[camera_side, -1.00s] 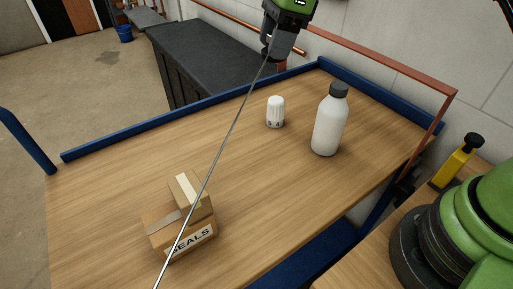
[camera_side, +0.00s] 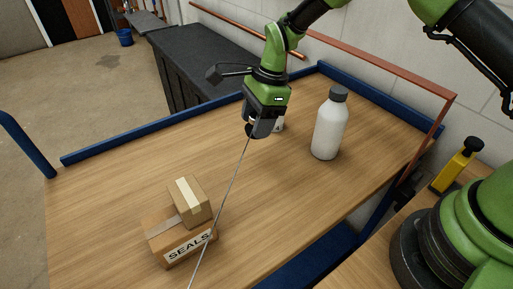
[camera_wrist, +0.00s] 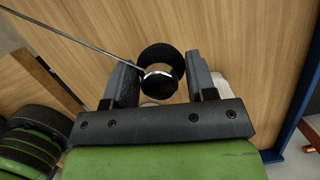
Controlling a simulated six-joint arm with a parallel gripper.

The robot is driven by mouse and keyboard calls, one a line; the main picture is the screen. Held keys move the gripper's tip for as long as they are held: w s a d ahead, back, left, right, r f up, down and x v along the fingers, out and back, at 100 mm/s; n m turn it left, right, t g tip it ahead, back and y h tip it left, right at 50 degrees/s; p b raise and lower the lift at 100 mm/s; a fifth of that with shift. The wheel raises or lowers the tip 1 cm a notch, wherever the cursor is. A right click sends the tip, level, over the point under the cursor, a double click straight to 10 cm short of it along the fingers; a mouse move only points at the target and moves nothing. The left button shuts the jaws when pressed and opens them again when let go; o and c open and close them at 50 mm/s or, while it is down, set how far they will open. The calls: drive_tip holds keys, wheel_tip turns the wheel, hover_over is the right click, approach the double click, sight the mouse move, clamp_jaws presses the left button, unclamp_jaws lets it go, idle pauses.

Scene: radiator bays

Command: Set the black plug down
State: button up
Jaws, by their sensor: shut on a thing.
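My gripper (camera_side: 257,130) is over the wooden bench top in the side view, pointing down. In the wrist view my gripper (camera_wrist: 155,82) is shut on the black plug (camera_wrist: 161,54), a dark round piece with a shiny rim between the fingers. A thin pale line (camera_wrist: 70,37) runs from the plug to the upper left. In the side view the line (camera_side: 220,210) runs from the fingertips to the lower front edge. The plug is mostly hidden by the fingers there, and I cannot tell whether it touches the bench.
The wooden bench (camera_side: 110,190) has blue edging (camera_side: 150,133). A white bottle with a grey cap (camera_side: 328,128) stands right of my gripper. A white knob (camera_side: 279,123) is mostly hidden behind it. Stacked boxes, one marked SEALS (camera_side: 180,240), sit front left. Bare wood lies between.

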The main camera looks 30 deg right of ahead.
sight(253, 157)
wheel_tip(253, 157, down, 7)
drive_tip(key=shift+r, duration=0.1)
idle(0.4)
drive_tip(key=o, duration=0.9)
drive_tip(key=shift+f, duration=0.2)
drive_tip(key=v, duration=1.2)
drive_tip(key=shift+r, duration=0.2)
